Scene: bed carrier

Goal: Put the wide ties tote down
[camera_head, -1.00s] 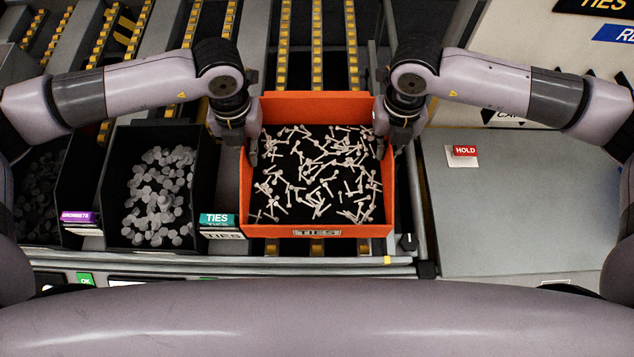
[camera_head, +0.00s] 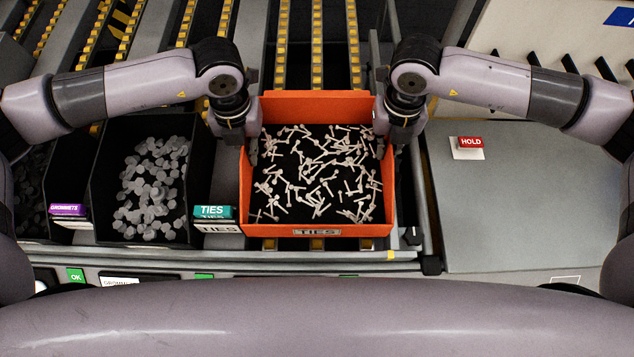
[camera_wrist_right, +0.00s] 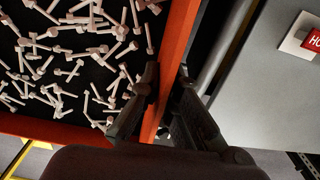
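I cannot tell whether the tote's underside touches the rollers.
A black bin (camera_head: 99,190) of grey discs stands left of the tote, beside a teal "TIES" label (camera_head: 214,211). A purple "GROMMETS" label (camera_head: 67,210) is further left. A grey tabletop (camera_head: 530,210) with a red "HOLD" sign (camera_head: 470,142) is right, mostly bare.

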